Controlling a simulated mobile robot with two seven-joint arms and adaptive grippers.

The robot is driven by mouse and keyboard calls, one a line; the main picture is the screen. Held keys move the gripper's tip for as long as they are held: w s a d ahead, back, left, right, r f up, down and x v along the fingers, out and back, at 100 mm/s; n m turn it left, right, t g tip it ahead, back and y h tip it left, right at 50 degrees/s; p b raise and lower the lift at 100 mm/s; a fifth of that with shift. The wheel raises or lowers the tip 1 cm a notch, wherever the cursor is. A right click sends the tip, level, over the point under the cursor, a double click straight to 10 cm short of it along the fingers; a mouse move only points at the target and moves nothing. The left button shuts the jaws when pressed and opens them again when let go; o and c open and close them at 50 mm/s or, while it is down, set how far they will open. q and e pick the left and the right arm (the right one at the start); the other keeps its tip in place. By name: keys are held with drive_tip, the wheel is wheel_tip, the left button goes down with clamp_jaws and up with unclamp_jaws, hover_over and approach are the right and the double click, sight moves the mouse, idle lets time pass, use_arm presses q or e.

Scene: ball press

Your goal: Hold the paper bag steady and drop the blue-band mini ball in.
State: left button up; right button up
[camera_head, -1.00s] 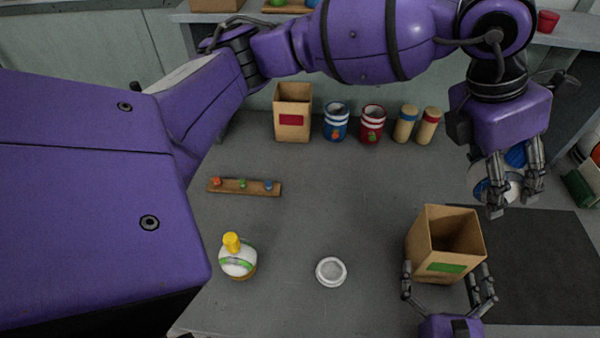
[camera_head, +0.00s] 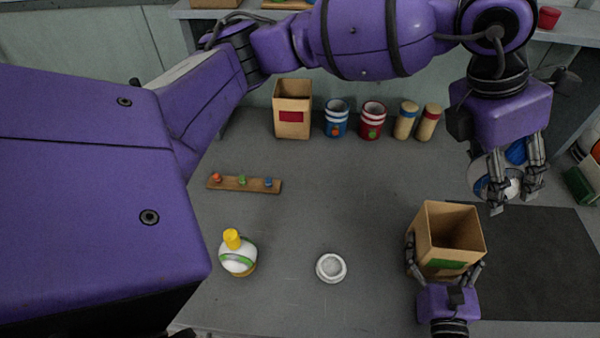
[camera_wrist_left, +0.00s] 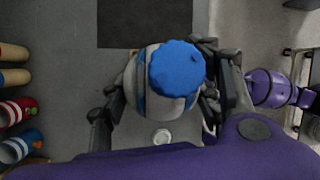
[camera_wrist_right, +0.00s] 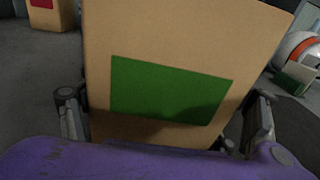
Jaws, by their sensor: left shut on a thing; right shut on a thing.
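The paper bag (camera_head: 427,230) is a tan, open-topped box shape with a green label, standing upright at the dark mat's left edge. My right gripper (camera_head: 445,262) is shut on its sides from the near side; in the right wrist view the green-labelled face (camera_wrist_right: 170,90) fills the space between the fingers (camera_wrist_right: 165,125). The blue-band mini ball (camera_wrist_left: 150,100) is white with a blue band and a blue knob. My left gripper (camera_head: 516,188) is shut on it, above and to the right of the bag's opening. Fingers partly hide the ball (camera_head: 482,184) in the head view.
A green-band ball with a yellow knob (camera_head: 238,258) and a white dish (camera_head: 331,268) stand left of the bag. A peg rack (camera_head: 245,184) lies beyond. A red-labelled bag (camera_head: 292,105), blue can (camera_head: 336,120), red can (camera_head: 371,122) and two tan cylinders line the back.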

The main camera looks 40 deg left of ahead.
drive_tip(key=shift+c, duration=0.3)
use_arm(q)
wheel_tip(320, 180, down, 14)
drive_tip(key=shift+s+r, duration=0.15)
drive_tip(key=shift+r, duration=0.1)
idle(1.1)
drive_tip(key=o, duration=1.2)
drive_tip(key=shift+f, duration=0.1)
drive_tip(key=shift+o, duration=0.2)
drive_tip(key=shift+r, duration=0.2)
drive_tip(key=v, duration=1.2)
